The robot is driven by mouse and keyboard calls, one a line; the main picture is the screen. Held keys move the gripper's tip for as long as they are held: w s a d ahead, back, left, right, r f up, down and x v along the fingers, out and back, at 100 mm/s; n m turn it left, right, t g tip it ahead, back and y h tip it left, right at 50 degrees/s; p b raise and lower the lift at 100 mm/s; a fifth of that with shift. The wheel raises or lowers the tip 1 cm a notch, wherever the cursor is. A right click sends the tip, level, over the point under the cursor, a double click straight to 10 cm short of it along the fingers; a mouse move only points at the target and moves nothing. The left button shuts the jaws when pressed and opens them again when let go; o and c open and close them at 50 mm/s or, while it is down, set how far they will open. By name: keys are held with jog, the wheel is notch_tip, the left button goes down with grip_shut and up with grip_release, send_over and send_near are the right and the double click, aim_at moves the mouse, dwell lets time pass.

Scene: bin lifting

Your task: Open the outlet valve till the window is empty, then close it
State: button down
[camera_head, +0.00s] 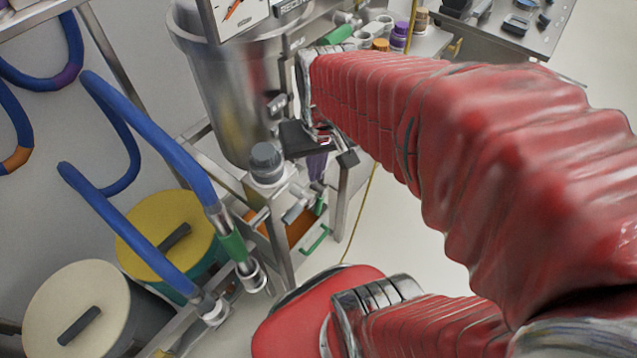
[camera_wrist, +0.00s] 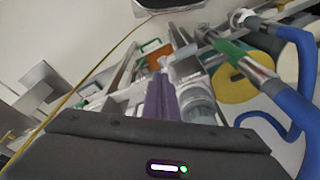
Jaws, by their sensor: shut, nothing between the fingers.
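The steel vessel (camera_head: 225,95) stands upper centre in the head view, with a gauge (camera_head: 240,12) at its top. Below it are a grey-capped fitting (camera_head: 266,160) and pipework (camera_head: 296,207); the fitting also shows in the wrist view (camera_wrist: 198,98). I cannot tell which part is the outlet valve, and the window's level cannot be made out. My gripper (camera_head: 316,176) hangs in front of the vessel, just right of the capped fitting. Its purple fingers, also in the wrist view (camera_wrist: 160,84), are shut and hold nothing. They partly hide the pipework behind.
Blue hoses (camera_head: 150,140) with metal ends hang at left. A yellow-lidded drum (camera_head: 160,220) and a cream-lidded drum (camera_head: 75,305) stand lower left. A steel table (camera_head: 535,45) with small items is at upper right. Floor right of the frame is clear.

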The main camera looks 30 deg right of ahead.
jog(key=d+f+m+g+y, duration=0.1)
jog(key=d+f+m+y, duration=0.1)
jog(key=d+f, duration=0.35)
jog(key=w+d+f+m+g+y, duration=0.1)
jog(key=d+f+m+y, duration=0.15)
jog(key=f, duration=0.65)
jog(key=d+f+m+g+y, duration=0.1)
jog(key=d+f+m+y, duration=0.15)
jog(key=f, duration=0.45)
jog(key=d+f+m+t+y, duration=0.25)
jog(key=f+m+t, duration=0.2)
jog(key=f, duration=0.85)
jog(key=d+f+m+t+y, duration=0.1)
jog(key=f+m+t+y, duration=0.35)
jog(key=f, duration=0.85)
jog(key=w+d+f+n+t+h, duration=0.2)
jog(key=w+d+f+t+h, duration=0.1)
jog(key=d+t+h, duration=0.4)
jog(key=shift+w+d+f+n+t, duration=0.3)
jog(key=shift+w+d+n+t, duration=0.1)
jog(key=shift+w+d+t, duration=0.5)
